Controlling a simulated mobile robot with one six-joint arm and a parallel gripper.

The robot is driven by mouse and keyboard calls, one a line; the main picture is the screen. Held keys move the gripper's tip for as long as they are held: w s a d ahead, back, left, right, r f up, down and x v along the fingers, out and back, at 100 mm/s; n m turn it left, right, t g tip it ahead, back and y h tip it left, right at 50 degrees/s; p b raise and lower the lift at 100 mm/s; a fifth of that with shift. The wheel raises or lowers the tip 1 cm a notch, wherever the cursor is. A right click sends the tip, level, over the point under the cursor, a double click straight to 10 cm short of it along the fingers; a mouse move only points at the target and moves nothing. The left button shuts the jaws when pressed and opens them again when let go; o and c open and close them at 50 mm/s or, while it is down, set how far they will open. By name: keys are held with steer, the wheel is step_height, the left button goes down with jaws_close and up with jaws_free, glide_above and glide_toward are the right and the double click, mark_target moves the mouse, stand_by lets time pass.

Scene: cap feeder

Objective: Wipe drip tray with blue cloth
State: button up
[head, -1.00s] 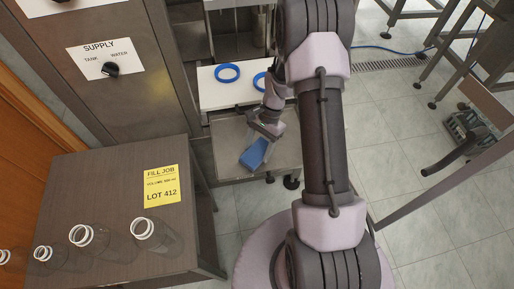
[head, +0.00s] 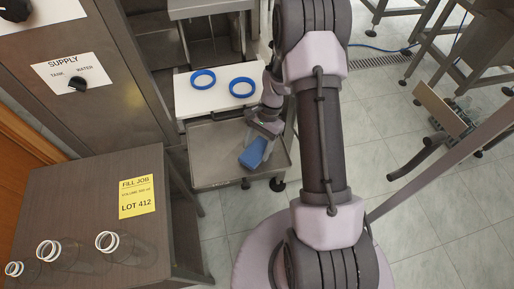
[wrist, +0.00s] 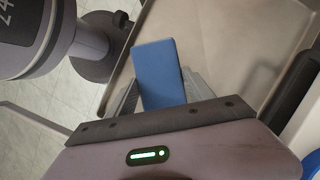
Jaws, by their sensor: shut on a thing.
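The blue cloth (head: 253,153) is a small folded block held in my gripper (head: 262,133). In the wrist view the cloth (wrist: 158,72) sticks out between the two fingers, and my gripper (wrist: 160,98) is shut on it. The grey metal drip tray (head: 211,166) is a shallow rimmed pan below the white shelf. The cloth is over the right part of the tray; I cannot tell whether it touches the tray floor. The tray (wrist: 225,45) fills the upper right of the wrist view. My arm hides part of its right side in the head view.
Two blue rings (head: 203,79) lie on the white shelf (head: 195,102) behind the tray. A dark table (head: 90,185) at left holds clear bottles (head: 112,245) and a yellow job card (head: 137,196). A supply panel with a knob (head: 78,85) stands at the upper left.

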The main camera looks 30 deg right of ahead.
steer(key=shift+a+r+p, duration=0.2)
steer(key=shift+r+p, duration=0.35)
steer(key=shift+r, duration=0.7)
steer(key=shift+r+p, duration=1.55)
steer(key=shift+r, duration=0.55)
